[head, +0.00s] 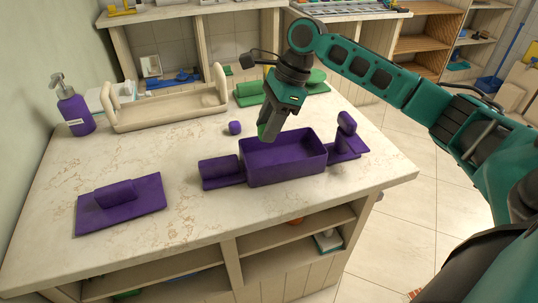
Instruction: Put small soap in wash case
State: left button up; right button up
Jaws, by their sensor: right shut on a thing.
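The open purple box (284,180), which looks like the wash case, stands near the middle front of the marble counter. My right gripper (267,128) points down over the box's back left edge, above its rim. It is shut on a small green thing (263,131) at its fingertips; the fingers hide much of it, and I cannot tell for sure that it is the small soap. The visible inside of the box looks empty. My left gripper is not in view.
A small purple cube (235,127) lies behind the box. Purple pieces stand at its left (220,172) and right (347,138). A purple slab (122,210) lies front left. A beige tray (170,118) and pump bottle (74,108) are at the back left; green items (250,94) at the back.

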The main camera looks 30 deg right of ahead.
jog(key=shift+f, duration=0.95)
notch_tip(320, 180, down, 5)
jog(key=shift+f+b, duration=0.1)
jog(key=shift+b, duration=0.65)
jog(key=shift+f, duration=0.25)
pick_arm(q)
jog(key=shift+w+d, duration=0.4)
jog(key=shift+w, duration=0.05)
pick_arm(e)
jog(key=o, duration=0.6)
jog(key=shift+f, duration=0.15)
jog(key=o, duration=0.4)
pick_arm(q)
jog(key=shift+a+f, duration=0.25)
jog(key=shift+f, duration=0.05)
pick_arm(e)
jog(key=shift+o, duration=0.2)
